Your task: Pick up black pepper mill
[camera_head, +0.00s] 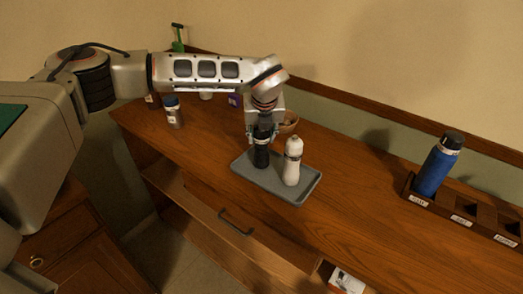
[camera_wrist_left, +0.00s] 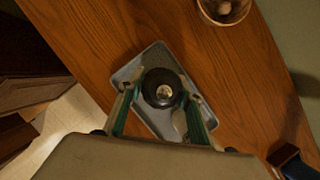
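The black pepper mill (camera_head: 261,155) stands upright on a grey tray (camera_head: 300,200) on the wooden counter. A white mill (camera_head: 292,162) stands on the tray just to its right. My left gripper (camera_head: 262,136) is directly over the black mill, pointing down. In the left wrist view, the black mill's round top (camera_wrist_left: 162,88) lies between the two green-edged fingers (camera_wrist_left: 158,112). The fingers are spread, one on each side, and look apart from it. The gripper hides the mill's upper part in the head view. My right gripper is in neither view.
A bowl (camera_head: 288,122) stands behind the tray. A blue bottle (camera_head: 438,166) stands in a labelled wooden rack (camera_head: 464,220) at the right. An open drawer (camera_head: 215,215) juts out below; counter between tray and rack is clear.

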